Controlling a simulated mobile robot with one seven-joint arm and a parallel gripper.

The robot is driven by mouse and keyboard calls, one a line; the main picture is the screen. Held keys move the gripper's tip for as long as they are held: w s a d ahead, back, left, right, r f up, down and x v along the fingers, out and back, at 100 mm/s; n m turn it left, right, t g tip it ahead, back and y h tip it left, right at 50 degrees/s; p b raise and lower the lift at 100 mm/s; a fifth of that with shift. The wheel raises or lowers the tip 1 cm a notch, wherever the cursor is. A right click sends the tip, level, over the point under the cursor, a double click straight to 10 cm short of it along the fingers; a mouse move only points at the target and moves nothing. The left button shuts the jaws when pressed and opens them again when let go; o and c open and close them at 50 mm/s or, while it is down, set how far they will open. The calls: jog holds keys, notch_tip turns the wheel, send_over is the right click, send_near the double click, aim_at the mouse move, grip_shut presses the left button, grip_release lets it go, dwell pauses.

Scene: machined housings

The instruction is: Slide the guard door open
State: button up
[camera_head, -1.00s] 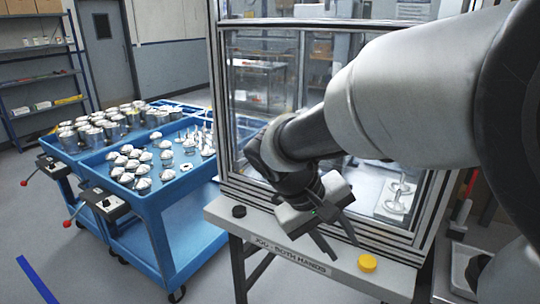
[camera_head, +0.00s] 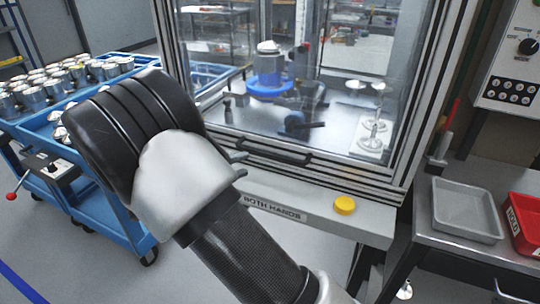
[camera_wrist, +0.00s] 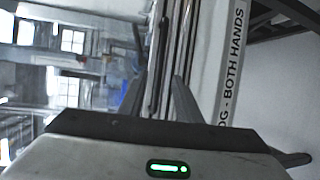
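The guard door (camera_head: 330,110) is a clear panel in a metal frame across the front of the machine enclosure. It looks closed. A dark bar handle (camera_head: 272,151) runs along its lower edge. My arm covers most of my gripper in the head view; only the fingertips (camera_head: 239,164) show, close to the left end of the handle. In the wrist view my gripper (camera_wrist: 159,88) has its two dark fingers apart, pointing towards the metal rails. A dark bar between them looks like the handle, but I cannot tell whether they touch it.
A ledge labelled "BOTH HANDS" with a yellow button (camera_head: 344,205) juts out below the door. A blue cart (camera_head: 120,215) with metal parts stands left. At right a bench holds a grey tray (camera_head: 465,210) and a red bin (camera_head: 525,222), below a control box (camera_head: 512,60).

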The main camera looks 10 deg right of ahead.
aim_at(269, 155)
jog(key=x, duration=1.2)
jog(key=shift+d, duration=0.1)
grip_shut()
